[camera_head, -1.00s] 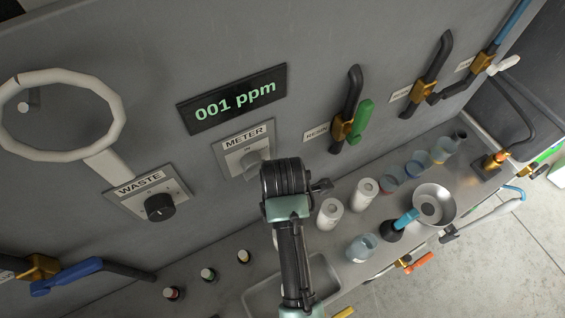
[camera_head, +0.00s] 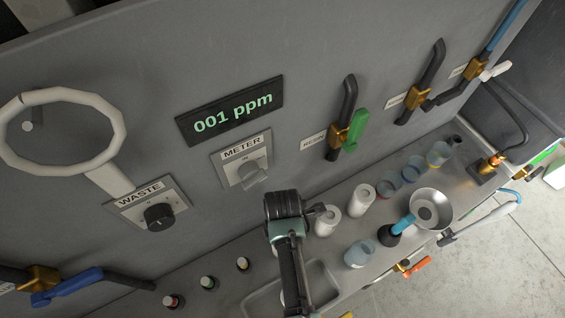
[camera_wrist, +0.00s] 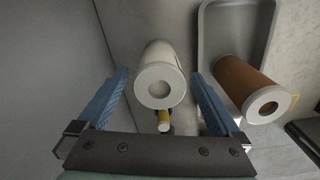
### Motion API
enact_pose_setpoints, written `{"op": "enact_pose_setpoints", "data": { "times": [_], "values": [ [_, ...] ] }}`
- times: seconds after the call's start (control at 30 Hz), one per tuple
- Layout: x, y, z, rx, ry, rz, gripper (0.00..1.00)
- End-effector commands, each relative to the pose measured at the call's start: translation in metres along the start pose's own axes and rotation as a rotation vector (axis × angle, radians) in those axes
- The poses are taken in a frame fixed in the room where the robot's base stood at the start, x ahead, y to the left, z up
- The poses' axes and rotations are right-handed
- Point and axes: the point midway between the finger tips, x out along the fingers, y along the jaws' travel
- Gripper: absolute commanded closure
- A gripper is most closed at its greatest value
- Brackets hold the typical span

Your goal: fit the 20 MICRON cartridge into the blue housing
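White cylindrical cartridges (camera_head: 328,220) and (camera_head: 361,199) stand on the bench; I can read no 20 MICRON label. In the wrist view, a white cartridge (camera_wrist: 160,72) with a round end hole lies between the blue fingers of my gripper (camera_wrist: 158,78). The fingers are spread, with narrow gaps seeming to show on both sides. A brown cartridge (camera_wrist: 246,88) with white end caps is right of the right finger. In the head view my gripper (camera_head: 318,211) is beside the nearer white cartridge. Clear bluish cups stand at the back (camera_head: 413,168) and front (camera_head: 360,252); which is the blue housing is unclear.
A shallow tray (camera_head: 330,285) lies by my arm. A metal bowl (camera_head: 447,205) and a black funnel-like piece with a blue stem (camera_head: 390,236) stand to the right. Small bottles (camera_head: 208,283) stand left. The panel wall (camera_head: 300,100) with valves bounds the back.

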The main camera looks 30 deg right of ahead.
Motion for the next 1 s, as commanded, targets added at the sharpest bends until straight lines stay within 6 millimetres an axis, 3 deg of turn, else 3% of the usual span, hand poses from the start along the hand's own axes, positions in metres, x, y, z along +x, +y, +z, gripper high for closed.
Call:
{"op": "enact_pose_setpoints", "data": {
  "times": [0.07,0.53,1.0],
  "values": [
    [-0.0003,0.0002,0.0,0.0,0.0,0.0,0.13],
    [-0.0006,0.0001,0.0,0.0,0.0,0.0,0.97],
    [-0.0062,0.001,0.0001,0.0,0.0,0.002,1.0]
  ]
}}
